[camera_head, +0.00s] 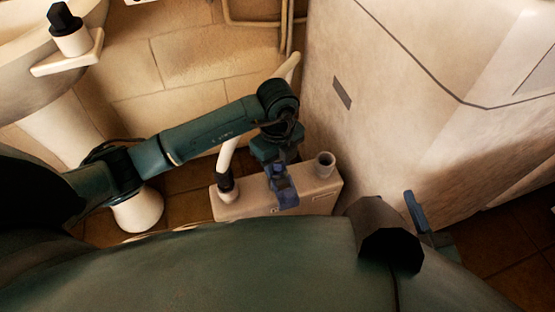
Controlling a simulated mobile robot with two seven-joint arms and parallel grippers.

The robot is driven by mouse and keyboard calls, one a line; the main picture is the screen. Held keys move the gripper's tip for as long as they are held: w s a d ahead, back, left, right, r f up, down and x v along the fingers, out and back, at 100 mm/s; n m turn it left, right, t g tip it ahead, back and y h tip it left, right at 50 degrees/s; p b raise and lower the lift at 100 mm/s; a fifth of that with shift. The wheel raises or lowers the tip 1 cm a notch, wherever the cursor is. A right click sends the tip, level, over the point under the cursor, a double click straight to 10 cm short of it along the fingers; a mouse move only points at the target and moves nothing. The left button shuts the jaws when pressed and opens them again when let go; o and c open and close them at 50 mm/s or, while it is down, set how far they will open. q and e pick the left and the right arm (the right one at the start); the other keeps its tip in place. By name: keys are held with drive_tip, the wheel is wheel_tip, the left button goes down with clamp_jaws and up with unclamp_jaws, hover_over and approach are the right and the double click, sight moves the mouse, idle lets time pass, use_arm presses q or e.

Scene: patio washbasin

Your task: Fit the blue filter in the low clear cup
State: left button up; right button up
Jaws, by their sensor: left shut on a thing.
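The cream box (230,206) stands low by the wall. A white pipe (229,152) ends in a black fitting (225,184) on its left end. A big pale cabinet (400,90) closes off the right. A washbasin (30,70) with a black-topped tap (66,30) is upper left.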

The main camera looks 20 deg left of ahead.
use_arm(q)
drive_tip(key=shift+p, duration=0.5)
use_arm(e)
drive_tip(key=shift+r, duration=0.45)
idle(0.6)
use_arm(q)
drive_tip(key=shift+f+b, duration=0.4)
drive_tip(key=shift+f, duration=0.15)
use_arm(e)
drive_tip(key=shift+f, duration=0.4)
use_arm(q)
drive_tip(key=o, duration=0.7)
wheel_tip(320, 180, up, 4)
drive_tip(key=p, duration=0.3)
drive_tip(key=shift+f, duration=0.25)
wheel_tip(320, 180, up, 3)
drive_tip(key=p, duration=0.2)
drive_tip(key=shift+f+p, duration=0.2)
drive_tip(key=shift+p, duration=0.15)
drive_tip(key=shift+r+p, duration=2.25)
drive_tip(key=shift+r, duration=0.25)
use_arm(e)
drive_tip(key=s+d+r+m+g+h, duration=0.2)
drive_tip(key=d+r+m, duration=0.1)
drive_tip(key=r, duration=0.3)
drive_tip(key=shift+s+d+m, duration=0.15)
drive_tip(key=shift+s+m, duration=0.15)
